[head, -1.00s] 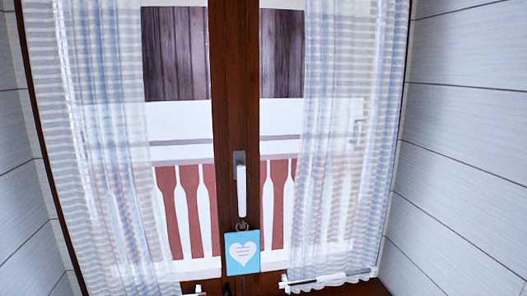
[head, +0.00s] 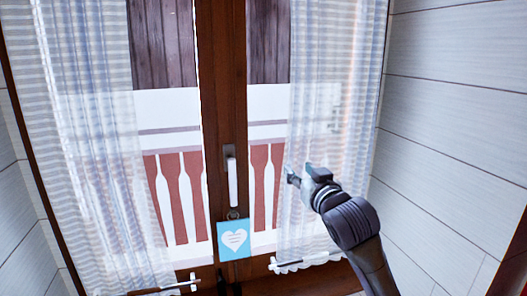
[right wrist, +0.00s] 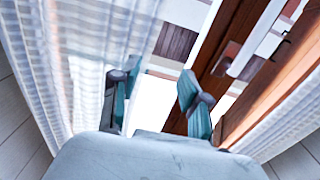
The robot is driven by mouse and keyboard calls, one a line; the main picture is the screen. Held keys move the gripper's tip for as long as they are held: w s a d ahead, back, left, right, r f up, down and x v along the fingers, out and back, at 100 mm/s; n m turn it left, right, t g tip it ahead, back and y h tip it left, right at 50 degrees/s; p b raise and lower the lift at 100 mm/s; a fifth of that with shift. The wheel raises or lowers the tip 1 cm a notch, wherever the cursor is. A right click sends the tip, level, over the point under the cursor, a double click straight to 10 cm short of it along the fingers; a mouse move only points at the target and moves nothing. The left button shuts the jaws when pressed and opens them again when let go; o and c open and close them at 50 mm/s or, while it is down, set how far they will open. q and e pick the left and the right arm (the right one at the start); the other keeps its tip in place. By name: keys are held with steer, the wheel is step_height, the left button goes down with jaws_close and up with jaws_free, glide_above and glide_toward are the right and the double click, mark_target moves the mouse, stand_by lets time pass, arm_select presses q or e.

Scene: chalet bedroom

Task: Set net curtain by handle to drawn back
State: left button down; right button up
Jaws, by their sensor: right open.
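Two sheer striped net curtains hang over the glazed door, a left one (head: 95,150) and a right one (head: 330,110). A thin bar handle (head: 305,260) sits at the right curtain's lower edge. A similar bar (head: 180,285) sits at the left curtain's lower edge. My right gripper (head: 301,172) is open and empty in front of the right curtain, well above its bar. The right wrist view shows its spread fingers (right wrist: 157,90) with nothing between them and net curtain (right wrist: 90,80) beyond. Neither bar can be made out there. My left gripper is out of view.
A brown wooden centre post (head: 222,90) carries a white door handle (head: 232,180) and a hanging blue heart sign (head: 234,239). A pale panelled wall (head: 450,130) stands close on the right.

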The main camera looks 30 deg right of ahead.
mark_target(283, 154)
steer(key=p+x, duration=0.4)
steer(key=x, duration=0.9)
steer(key=shift+w+d+f, duration=0.1)
steer(key=shift+w, duration=0.25)
jaws_close()
